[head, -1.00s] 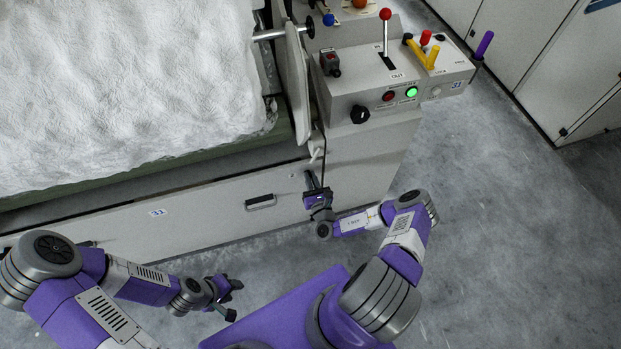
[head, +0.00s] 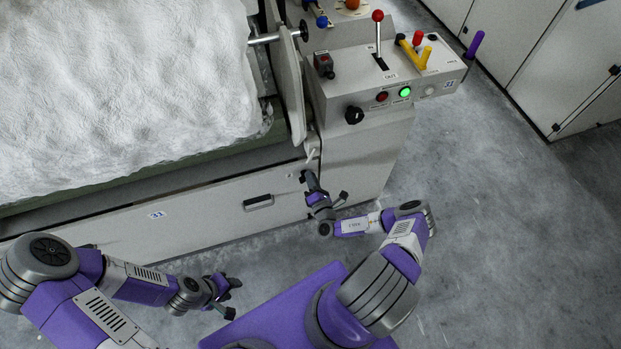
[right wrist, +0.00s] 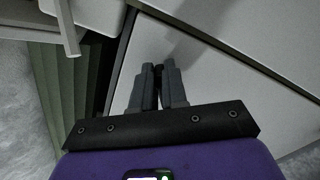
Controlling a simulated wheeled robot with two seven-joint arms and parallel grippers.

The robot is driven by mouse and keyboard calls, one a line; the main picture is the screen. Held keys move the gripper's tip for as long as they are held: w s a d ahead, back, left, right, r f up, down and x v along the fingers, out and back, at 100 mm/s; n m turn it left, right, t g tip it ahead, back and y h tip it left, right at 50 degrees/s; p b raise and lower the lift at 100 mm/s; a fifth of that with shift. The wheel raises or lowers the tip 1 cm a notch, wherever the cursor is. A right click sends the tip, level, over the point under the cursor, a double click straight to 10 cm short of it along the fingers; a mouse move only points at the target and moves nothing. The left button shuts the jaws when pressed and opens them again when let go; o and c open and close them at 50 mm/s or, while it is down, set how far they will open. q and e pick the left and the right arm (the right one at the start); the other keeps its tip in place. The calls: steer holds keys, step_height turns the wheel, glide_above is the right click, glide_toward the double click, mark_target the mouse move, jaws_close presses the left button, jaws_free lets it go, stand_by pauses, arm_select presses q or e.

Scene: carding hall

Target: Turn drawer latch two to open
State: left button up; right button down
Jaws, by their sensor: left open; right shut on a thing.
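The grey drawer front (head: 190,216) runs along the bottom of the machine in the head view, with a black handle (head: 258,202). My right gripper (head: 306,177) is at the drawer front's right end, beside the machine's side panel. In the right wrist view its fingers (right wrist: 159,82) are closed together on a small dark piece between them, which looks like the drawer latch (right wrist: 158,72). The fingers hide most of it, so its angle cannot be told. My left gripper (head: 229,297) is open and empty, low in the head view, away from the drawer.
A control box (head: 385,85) with a red-knobbed lever, buttons and a black knob (head: 354,115) stands above my right gripper. White fibre (head: 110,85) fills the machine at left. The floor at right (head: 490,220) is clear, with cabinets beyond.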

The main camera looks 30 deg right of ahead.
steer(key=shift+d+f+m+b, duration=0.1)
steer(key=shift+f+m+b, duration=0.1)
steer(key=shift+m, duration=0.95)
steer(key=shift+a+f+m+b, duration=0.1)
steer(key=shift+f+m+b, duration=0.15)
steer(key=shift+m, duration=0.85)
steer(key=shift+d+f+m+b, duration=0.1)
steer(key=shift+f+m+b, duration=0.1)
steer(key=shift+m, duration=0.95)
steer(key=c, duration=1.2)
jaws_free()
steer(key=shift+o, duration=0.2)
steer(key=p+v, duration=0.2)
steer(key=v, duration=0.5)
steer(key=shift+s, duration=0.35)
